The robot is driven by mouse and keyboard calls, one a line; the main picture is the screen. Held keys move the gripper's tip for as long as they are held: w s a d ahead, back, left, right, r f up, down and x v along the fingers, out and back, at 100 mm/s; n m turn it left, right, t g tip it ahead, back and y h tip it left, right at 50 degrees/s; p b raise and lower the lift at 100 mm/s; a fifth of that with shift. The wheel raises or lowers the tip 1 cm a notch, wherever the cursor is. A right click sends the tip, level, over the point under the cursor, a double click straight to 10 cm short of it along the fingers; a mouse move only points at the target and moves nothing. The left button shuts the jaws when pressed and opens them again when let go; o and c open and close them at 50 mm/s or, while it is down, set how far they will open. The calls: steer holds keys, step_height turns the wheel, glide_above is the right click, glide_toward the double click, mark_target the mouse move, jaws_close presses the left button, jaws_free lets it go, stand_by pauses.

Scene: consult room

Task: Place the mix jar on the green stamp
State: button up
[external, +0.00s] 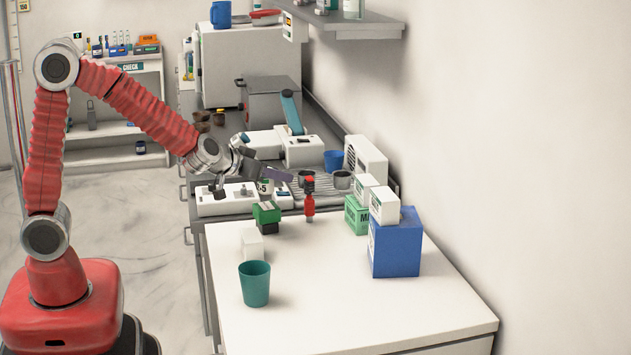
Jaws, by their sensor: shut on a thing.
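My gripper (266,173) is low over the near end of the back counter, behind the green stamp. It is shut on a small pale thing with a dark-lettered label, which I take for the mix jar (265,187). The fingers hide part of it, and its outline blends with the white device behind. The green stamp (266,213), a green block with a dark lower part, stands on the white table near its far left edge. The jar appears just above and behind the stamp in the picture. I cannot tell the exact gap between them.
A small white block (252,244) and a teal cup (254,284) stand in front of the stamp. A red stamp-like thing (309,201) is to its right. A blue box (395,244) and a green box (356,215) stand further right. The front right of the table is clear.

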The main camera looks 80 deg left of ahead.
steer(key=shift+f, duration=1.85)
steer(key=shift+f, duration=0.1)
steer(key=o, duration=1)
steer(key=shift+o, duration=0.2)
steer(key=shift+s+d+r, duration=0.2)
steer(key=shift+s+r, duration=0.1)
steer(key=shift+r, duration=0.05)
steer(key=v, duration=1.1)
steer(key=shift+s, duration=0.1)
